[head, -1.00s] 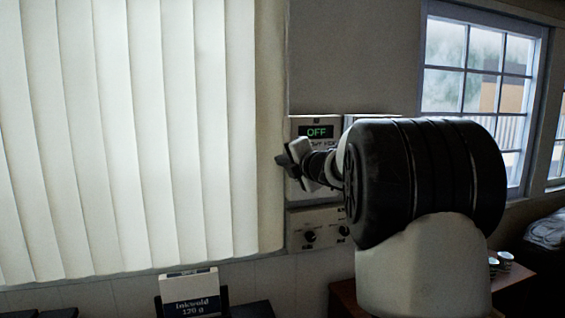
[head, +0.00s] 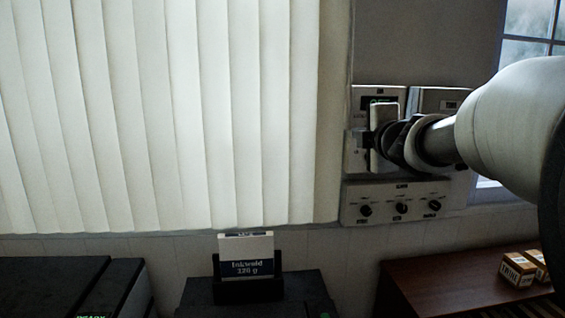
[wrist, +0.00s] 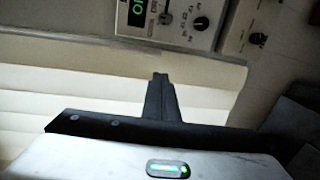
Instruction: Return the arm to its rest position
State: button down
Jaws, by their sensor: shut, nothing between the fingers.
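My gripper (wrist: 160,77) is shut and empty in the wrist view, its dark fingers together in front of the pale window blind (wrist: 75,90). In the head view my gripper (head: 370,142) is at the end of my arm, in front of the upper wall panel (head: 360,98), and its fingertips are hard to make out. My arm comes in from the right edge and hides part of that panel. In the wrist view a panel with a green-lit display (wrist: 137,12) and knobs is at the top, apart from the fingers.
A lower panel with three dark knobs (head: 401,208) is on the wall below my gripper. A white Inkwald box (head: 246,254) stands in a dark holder on a dark surface. A brown table (head: 440,285) with small boxes (head: 520,268) is at right.

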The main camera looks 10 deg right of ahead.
jog(key=s+a+f+m+g+p, duration=0.2)
jog(key=s+a+f+m+g, duration=0.1)
jog(key=s, duration=0.8)
jog(key=s+a+f+m+g+p, duration=0.1)
jog(key=s+a+f+m+g, duration=0.3)
jog(key=s+f+m, duration=0.3)
jog(key=s+a+f+m+g+p, duration=0.2)
jog(key=s+a+f+m, duration=0.3)
jog(key=s, duration=1)
jog(key=m+g, duration=0.1)
jog(key=m, duration=0.2)
jog(key=shift+a+f+g+y+p, duration=0.15)
jog(key=shift+f+g+y+p, duration=0.15)
jog(key=shift+g+y, duration=0.1)
